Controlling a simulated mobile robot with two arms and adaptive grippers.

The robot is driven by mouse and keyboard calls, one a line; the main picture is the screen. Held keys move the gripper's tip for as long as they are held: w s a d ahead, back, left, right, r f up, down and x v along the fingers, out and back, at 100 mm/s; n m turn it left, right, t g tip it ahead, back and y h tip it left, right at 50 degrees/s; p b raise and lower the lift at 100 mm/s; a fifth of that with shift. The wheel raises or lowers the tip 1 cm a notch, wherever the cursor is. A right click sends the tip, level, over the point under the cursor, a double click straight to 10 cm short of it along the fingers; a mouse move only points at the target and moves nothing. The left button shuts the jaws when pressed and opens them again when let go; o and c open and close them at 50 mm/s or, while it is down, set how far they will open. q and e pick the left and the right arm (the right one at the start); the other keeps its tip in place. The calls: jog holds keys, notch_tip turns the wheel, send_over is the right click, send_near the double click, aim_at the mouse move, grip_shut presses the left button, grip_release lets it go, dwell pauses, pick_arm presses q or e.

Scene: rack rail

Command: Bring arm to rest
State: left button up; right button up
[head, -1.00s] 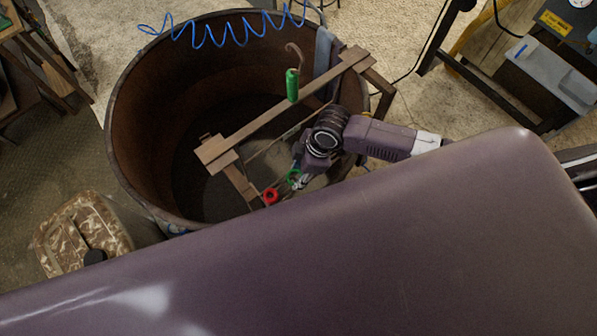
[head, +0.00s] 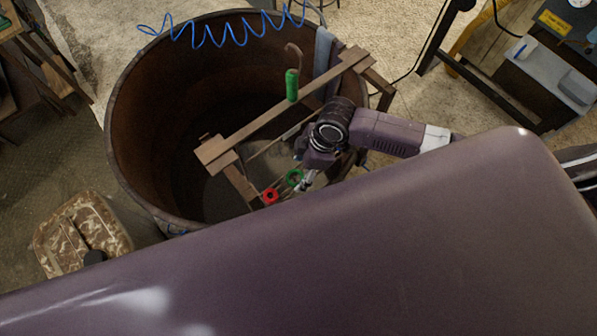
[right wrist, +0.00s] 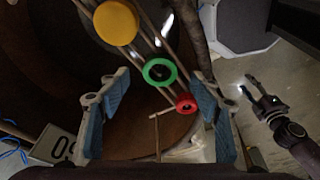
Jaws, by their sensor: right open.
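My right gripper (head: 308,178) is over the near side of the wooden rack, by a green ring (head: 294,178) and a red ring (head: 270,196). In the right wrist view my right gripper (right wrist: 160,92) has its blue-padded jaws wide apart. The green ring (right wrist: 159,72) shows between them on the thin rods, with the red ring (right wrist: 186,103) beside it and a yellow disc (right wrist: 116,22) farther up. I see nothing held. A second, dark gripper (right wrist: 246,84) at the right of that view appears to be my left one; its fingers are too small to judge.
The wooden rail (head: 270,115) spans a large rusty round tub (head: 150,90). A green-handled hook (head: 291,84) stands by the rail. A blue coiled hose (head: 205,32) crosses the far rim. A stained container (head: 80,235) is at lower left.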

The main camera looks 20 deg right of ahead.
jog(key=w+v, duration=0.1)
jog(key=v, duration=0.8)
jog(key=s+a+r+m+t+y, duration=0.1)
jog(key=s+a+r+m+t, duration=0.1)
jog(key=s+a+m, duration=0.3)
jog(key=s+d+m+h, duration=0.4)
jog(key=s+d+m, duration=0.35)
jog(key=d, duration=0.25)
notch_tip(320, 180, down, 27)
jog(key=s, duration=0.1)
jog(key=s+d+f+g+b, duration=0.1)
jog(key=s+d+f+g, duration=0.1)
jog(key=s+f, duration=1.5)
jog(key=shift+s+d, duration=0.25)
jog(key=shift+d, duration=0.3)
jog(key=shift+f+n, duration=0.15)
jog(key=shift+n, duration=0.1)
